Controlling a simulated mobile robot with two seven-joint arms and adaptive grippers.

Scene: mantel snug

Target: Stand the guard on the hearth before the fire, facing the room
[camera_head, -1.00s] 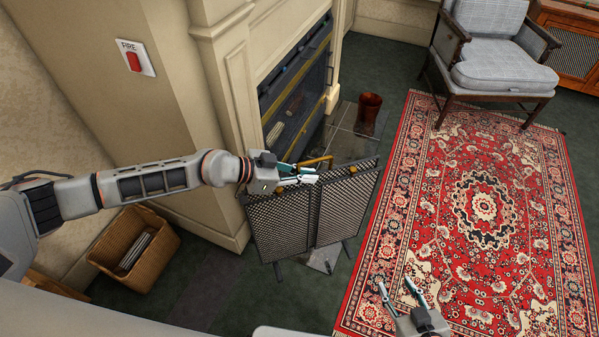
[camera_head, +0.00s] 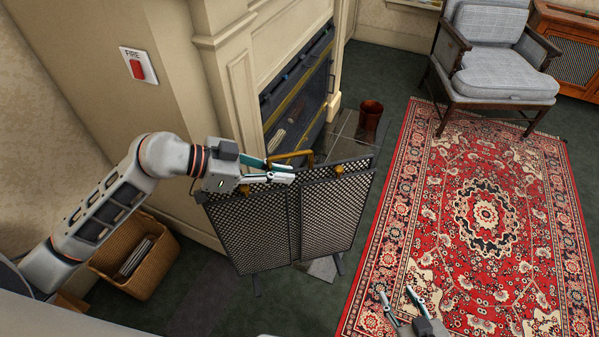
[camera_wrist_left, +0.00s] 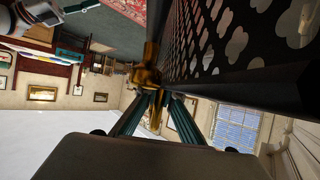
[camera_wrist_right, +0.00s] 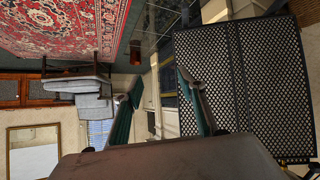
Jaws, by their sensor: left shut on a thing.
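The guard (camera_head: 328,212) is a black mesh folding screen with brass fittings and short feet. It stands out from the fireplace, roughly upright, in the head view; whether its feet touch the floor I cannot tell. My left gripper (camera_head: 284,172) is shut on its brass handle at the top edge; the left wrist view shows the fingers (camera_wrist_left: 155,95) around the brass part. The fire (camera_head: 297,95) lies behind a brass-trimmed front in the cream surround. The grey tiled hearth (camera_head: 345,138) is partly hidden by the guard. My right gripper (camera_head: 400,303) is open and empty above the rug.
A dark red bucket (camera_head: 370,114) stands on the hearth's far end. A wicker basket (camera_head: 135,265) sits at the left by the wall. A red patterned rug (camera_head: 470,260) and a grey armchair (camera_head: 495,55) are to the right.

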